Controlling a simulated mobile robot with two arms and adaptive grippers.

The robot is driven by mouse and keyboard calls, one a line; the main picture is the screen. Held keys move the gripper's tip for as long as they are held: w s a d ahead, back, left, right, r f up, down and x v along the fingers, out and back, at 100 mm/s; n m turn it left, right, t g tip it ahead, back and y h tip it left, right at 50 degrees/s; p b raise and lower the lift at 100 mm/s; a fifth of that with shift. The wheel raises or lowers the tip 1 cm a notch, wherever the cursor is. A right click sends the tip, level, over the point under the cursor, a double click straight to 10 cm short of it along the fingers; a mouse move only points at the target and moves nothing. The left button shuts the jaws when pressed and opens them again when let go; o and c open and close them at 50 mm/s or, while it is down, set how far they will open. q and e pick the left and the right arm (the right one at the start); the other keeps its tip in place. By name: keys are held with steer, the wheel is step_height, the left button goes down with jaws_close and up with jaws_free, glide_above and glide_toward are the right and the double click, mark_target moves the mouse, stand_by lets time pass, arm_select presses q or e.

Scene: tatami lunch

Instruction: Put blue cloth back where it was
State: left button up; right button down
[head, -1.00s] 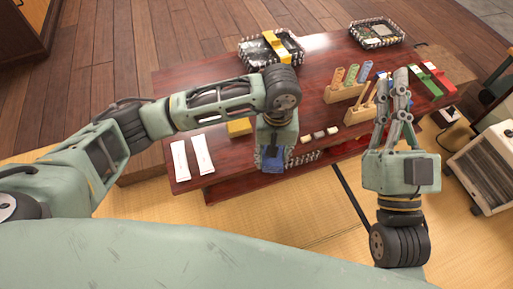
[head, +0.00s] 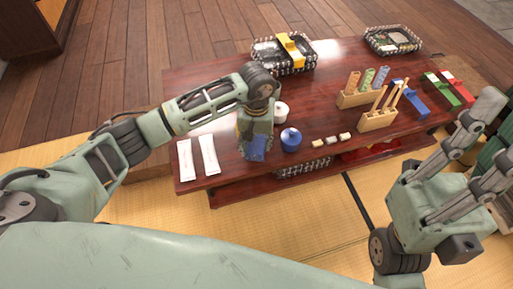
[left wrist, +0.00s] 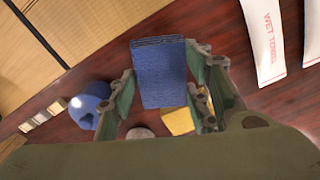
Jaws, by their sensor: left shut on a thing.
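The blue cloth (head: 257,149) is a folded block held at the lower end of my left gripper (head: 256,144), over the front left part of the low table. In the left wrist view the blue cloth (left wrist: 158,72) sits between the fingers of my left gripper (left wrist: 162,85), which are shut on it. Whether the cloth touches the table I cannot tell. A yellow block (left wrist: 178,121), perhaps another cloth, shows behind it there; my left arm hides it in the head view. My right gripper (head: 498,122) is at the right edge, fingers apart and empty.
On the table (head: 225,190) two white towel packets (head: 208,155) lie left of the left gripper. A blue pot (head: 291,139) and a white round thing (head: 281,112) stand close on its right. Small blocks (head: 331,140), wooden racks (head: 377,121) and baskets (head: 284,68) are farther off.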

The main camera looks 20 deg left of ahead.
mark_target(257, 144)
arm_select(q)
step_height(257, 144, down, 2)
steer(key=shift+s+d+f, duration=0.1)
steer(key=shift+f+b, duration=0.3)
steer(key=shift+f, duration=0.05)
steer(key=shift+f, duration=0.1)
steer(key=o, duration=1)
